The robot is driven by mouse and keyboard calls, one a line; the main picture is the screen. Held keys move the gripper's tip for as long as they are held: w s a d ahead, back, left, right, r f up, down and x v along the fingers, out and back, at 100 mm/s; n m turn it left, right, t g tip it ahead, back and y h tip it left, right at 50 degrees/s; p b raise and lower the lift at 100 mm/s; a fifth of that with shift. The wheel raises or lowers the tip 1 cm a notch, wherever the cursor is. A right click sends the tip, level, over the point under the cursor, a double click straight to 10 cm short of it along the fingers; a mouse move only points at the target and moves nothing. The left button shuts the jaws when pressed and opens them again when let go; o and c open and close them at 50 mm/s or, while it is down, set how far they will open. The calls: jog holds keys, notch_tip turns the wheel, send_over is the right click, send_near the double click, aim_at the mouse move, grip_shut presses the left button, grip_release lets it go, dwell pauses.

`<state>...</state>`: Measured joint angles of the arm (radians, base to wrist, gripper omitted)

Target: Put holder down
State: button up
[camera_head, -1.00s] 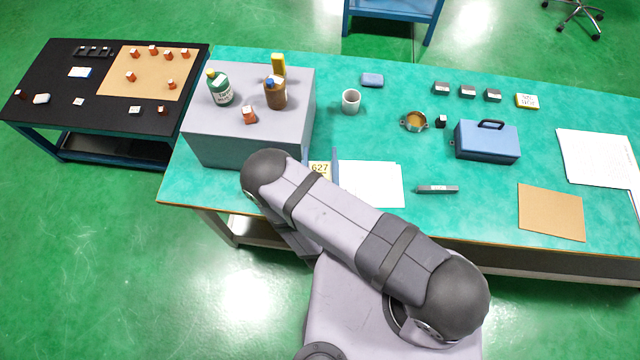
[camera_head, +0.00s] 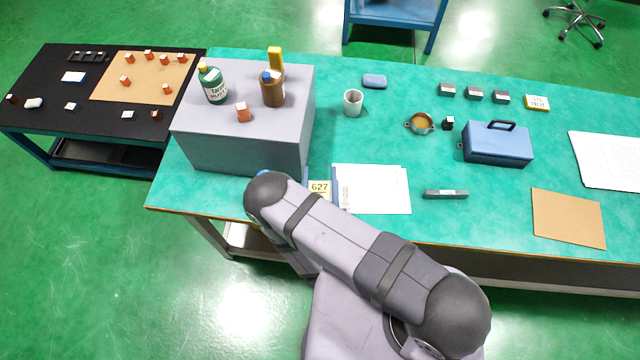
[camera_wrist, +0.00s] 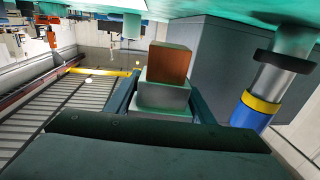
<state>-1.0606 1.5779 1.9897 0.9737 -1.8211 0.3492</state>
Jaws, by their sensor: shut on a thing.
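In the wrist view my gripper (camera_wrist: 160,100) is shut on a holder (camera_wrist: 163,97), a pale grey stepped block with a copper-brown block (camera_wrist: 170,62) on its end. The dark fingers press on both sides of the holder. Nothing is seen touching the holder's free end. In the head view my arm hides the holder and nearly all of the gripper, in front of the large grey box (camera_head: 245,150) at the table's near left edge.
Bottles (camera_head: 272,90) and an orange-brown piece (camera_head: 243,113) stand on the grey box. A black table (camera_head: 50,120) stands left.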

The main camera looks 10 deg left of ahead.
aim_at(320, 185)
jog(key=shift+f+b, duration=1.4)
jog(key=shift+f, duration=0.4)
jog(key=shift+f, duration=0.2)
jog(key=o, duration=1.6)
jog(key=shift+c, duration=0.2)
jog(key=shift+s+d+f+b, duration=0.15)
jog(key=shift+s+b, duration=0.65)
jog(key=shift+s, duration=0.4)
jog(key=shift+s+d+f+b, duration=0.15)
jog(key=shift+s+b, duration=0.6)
jog(key=shift+s, duration=0.4)
jog(key=shift+o, duration=0.2)
jog(key=shift+s+d+r+b, duration=0.15)
jog(key=shift+s+b, duration=0.1)
jog(key=shift+s, duration=0.4)
jog(key=shift+s+d+b, duration=0.1)
jog(key=shift+s+b, duration=0.1)
jog(key=shift+s, duration=0.4)
